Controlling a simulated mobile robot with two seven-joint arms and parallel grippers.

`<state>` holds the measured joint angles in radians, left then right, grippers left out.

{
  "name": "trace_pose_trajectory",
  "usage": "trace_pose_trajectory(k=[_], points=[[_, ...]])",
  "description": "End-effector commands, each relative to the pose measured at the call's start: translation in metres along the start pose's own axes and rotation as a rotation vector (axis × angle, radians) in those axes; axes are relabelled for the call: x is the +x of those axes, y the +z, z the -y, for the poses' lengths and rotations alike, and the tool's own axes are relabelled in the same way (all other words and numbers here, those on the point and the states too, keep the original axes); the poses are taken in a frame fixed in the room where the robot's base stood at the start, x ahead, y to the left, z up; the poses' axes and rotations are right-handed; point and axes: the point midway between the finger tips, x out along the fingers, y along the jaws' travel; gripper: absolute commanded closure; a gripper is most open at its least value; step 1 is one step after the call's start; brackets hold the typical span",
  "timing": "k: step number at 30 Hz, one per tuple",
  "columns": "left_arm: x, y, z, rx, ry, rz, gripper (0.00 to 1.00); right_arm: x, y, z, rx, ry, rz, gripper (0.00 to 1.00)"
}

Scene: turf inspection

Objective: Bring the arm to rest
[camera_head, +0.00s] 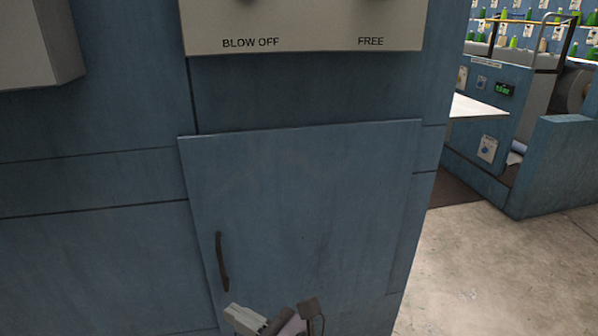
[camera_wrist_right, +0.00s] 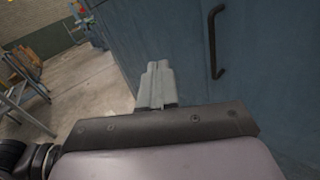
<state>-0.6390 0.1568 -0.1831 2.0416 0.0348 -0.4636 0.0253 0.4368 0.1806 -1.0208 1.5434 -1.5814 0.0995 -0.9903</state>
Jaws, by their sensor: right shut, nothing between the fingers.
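My right gripper (camera_head: 240,318) shows at the bottom of the head view, in front of a blue cabinet door (camera_head: 310,210). Its fingers are together and hold nothing. In the right wrist view the shut fingers (camera_wrist_right: 157,82) point away from the camera toward the blue panel, and the dark door handle (camera_wrist_right: 214,42) is to their right, apart from them. In the head view the same handle (camera_head: 222,262) is just above the gripper. My left gripper is not in either view.
A grey panel (camera_head: 305,25) marked "BLOW OFF" and "FREE" is above the door. A grey box (camera_head: 38,45) juts out at upper left. Open concrete floor (camera_head: 500,270) lies at right, before blue machinery (camera_head: 555,165). A metal frame (camera_wrist_right: 22,105) stands left in the wrist view.

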Motion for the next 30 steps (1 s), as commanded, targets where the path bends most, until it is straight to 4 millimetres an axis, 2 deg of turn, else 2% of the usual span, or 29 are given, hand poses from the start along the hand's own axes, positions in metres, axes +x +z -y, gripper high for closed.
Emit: trace_pose_trajectory(k=[5,8,11,15,20,24,26,27,29,30], points=[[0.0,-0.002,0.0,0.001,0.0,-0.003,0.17,-0.029,0.002,0.018,0.532,-0.139,0.127,1.0],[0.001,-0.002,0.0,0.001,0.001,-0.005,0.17,-0.059,-0.006,0.038,0.924,-0.248,0.235,1.0],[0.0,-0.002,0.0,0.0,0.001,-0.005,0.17,-0.094,-0.023,0.059,1.298,-0.36,0.354,1.0],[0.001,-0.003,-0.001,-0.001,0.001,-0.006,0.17,-0.152,-0.058,0.078,1.792,-0.516,0.549,1.0],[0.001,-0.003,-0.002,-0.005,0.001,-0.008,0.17,-0.224,-0.104,0.081,2.287,-0.682,0.814,1.0],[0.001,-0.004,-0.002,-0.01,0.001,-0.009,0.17,-0.279,-0.136,0.07,2.616,-0.794,1.056,1.0],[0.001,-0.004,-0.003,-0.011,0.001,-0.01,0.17,-0.299,-0.147,0.062,2.733,-0.833,1.16,1.0],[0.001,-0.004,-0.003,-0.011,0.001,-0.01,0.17,-0.312,-0.154,0.057,-2.737,0.836,-1.202,1.0],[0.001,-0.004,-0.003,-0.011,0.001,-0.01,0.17,-0.332,-0.162,0.047,-2.593,0.795,-1.198,1.0],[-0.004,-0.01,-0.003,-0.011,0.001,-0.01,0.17,-0.339,-0.158,0.043,-2.534,0.771,-1.196,1.0]])
